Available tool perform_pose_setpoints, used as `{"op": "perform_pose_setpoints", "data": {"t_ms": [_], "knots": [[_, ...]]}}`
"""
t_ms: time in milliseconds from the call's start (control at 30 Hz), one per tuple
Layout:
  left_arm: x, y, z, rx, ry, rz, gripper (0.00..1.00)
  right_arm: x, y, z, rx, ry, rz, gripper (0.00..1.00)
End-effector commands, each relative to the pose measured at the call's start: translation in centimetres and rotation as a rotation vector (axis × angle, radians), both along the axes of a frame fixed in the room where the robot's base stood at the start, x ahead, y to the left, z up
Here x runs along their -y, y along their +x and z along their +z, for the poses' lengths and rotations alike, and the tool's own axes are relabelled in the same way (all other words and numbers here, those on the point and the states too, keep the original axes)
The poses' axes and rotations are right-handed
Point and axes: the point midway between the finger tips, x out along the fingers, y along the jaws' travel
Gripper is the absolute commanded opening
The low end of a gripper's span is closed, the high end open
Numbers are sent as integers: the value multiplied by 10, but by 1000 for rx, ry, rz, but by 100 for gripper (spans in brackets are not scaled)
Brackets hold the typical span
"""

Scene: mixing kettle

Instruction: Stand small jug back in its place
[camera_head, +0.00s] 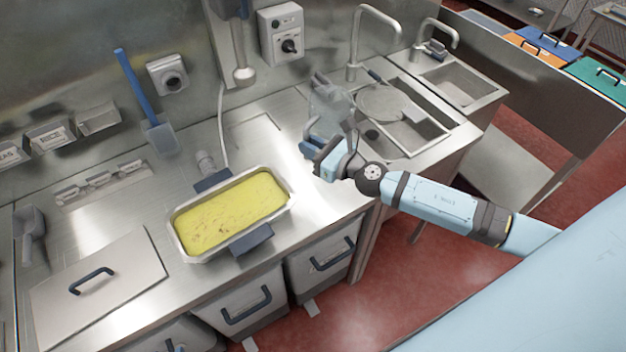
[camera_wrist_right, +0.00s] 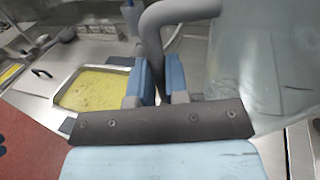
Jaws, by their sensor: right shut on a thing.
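The small jug (camera_head: 330,103) is clear, with a grey handle. It is held above the counter near the sink's left edge. In the wrist view its curved grey handle (camera_wrist_right: 180,14) passes between my fingers, and its see-through body (camera_wrist_right: 278,55) fills the right side. My right gripper (camera_head: 322,152) is shut on the handle; its blue fingers also show in the wrist view (camera_wrist_right: 161,80). The jug's lower part is partly hidden by the gripper. A faint square outline (camera_head: 253,131) lies on the bare counter left of the jug. My left gripper is not in view.
A steel tray of yellow mixture (camera_head: 284,178) with blue handles stands left of my gripper. A sink (camera_head: 425,137) with a round sieve (camera_head: 383,101) lies right. A blue-handled scraper (camera_head: 135,85) and a control box (camera_head: 281,32) are at the wall. The counter between tray and sink is clear.

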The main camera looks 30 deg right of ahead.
Motion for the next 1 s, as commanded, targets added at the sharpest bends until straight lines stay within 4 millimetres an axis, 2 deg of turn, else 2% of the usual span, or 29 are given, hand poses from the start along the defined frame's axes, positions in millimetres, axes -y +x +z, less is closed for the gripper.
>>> {"op": "perform_pose_setpoints", "data": {"t_ms": [33, 100, 200, 300, 567, 800, 1000], "knots": [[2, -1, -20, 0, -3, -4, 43, 0, 0, -26, 1, 4, -3, 0], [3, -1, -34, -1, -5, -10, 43, -1, 0, -45, 1, 4, -2, 0], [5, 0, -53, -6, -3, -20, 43, -1, 0, -68, 1, 5, -2, 0], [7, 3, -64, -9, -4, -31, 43, 0, 1, -83, 2, 2, -2, 0], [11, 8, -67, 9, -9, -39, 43, 0, 1, -97, 3, 0, 1, 0], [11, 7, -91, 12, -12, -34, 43, 0, 1, -132, 2, 3, 0, 0], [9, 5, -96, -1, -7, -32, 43, 0, 1, -130, 3, 0, 1, 0]]}}
